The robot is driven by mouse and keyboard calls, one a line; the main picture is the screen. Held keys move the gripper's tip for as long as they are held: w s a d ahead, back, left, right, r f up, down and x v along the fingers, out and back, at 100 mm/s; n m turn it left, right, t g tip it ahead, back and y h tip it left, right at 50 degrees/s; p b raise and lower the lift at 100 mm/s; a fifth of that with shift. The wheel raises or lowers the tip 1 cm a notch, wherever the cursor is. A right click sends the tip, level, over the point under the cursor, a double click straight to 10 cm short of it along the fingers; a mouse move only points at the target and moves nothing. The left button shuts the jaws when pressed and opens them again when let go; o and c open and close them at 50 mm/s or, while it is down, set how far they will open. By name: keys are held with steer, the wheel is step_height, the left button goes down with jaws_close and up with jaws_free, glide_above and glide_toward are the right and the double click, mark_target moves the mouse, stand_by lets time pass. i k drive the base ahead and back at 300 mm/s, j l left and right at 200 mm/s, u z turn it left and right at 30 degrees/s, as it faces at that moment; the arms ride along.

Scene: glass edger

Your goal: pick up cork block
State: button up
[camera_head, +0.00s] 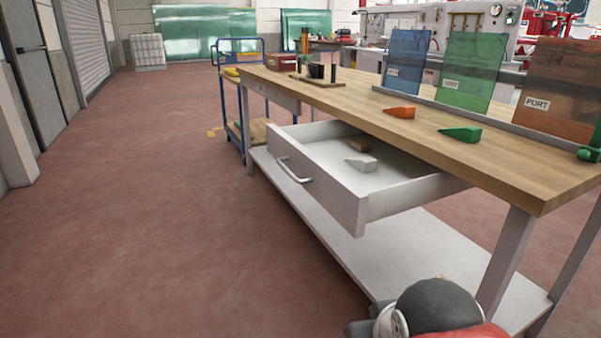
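A small brown block (360,144), which looks like the cork block, lies inside the open white drawer (318,190) under the workbench. It sits toward the back of the drawer, just behind a pale wedge-shaped piece (362,163). Part of my arm, dark and red, shows at the bottom of the head view. It is in front of the bench and well apart from the drawer. My gripper itself is not in view.
The wooden bench top (440,150) overhangs the drawer's back. On it are an orange wedge (399,111), a green wedge (460,134) and coloured glass panels (467,70). A blue cart (241,90) stands beyond. The floor at left is clear.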

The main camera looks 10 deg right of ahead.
mark_target(361, 145)
steer(key=i+j+u, duration=0.2)
steer(key=i, duration=0.4)
steer(key=i+j+u, duration=0.2)
steer(key=i, duration=0.35)
steer(key=i+j+u, duration=0.2)
steer(key=i, duration=0.45)
steer(key=i+z, duration=0.4)
steer(key=i+j+z, duration=0.45)
steer(key=i, duration=0.15)
steer(key=l, duration=0.1)
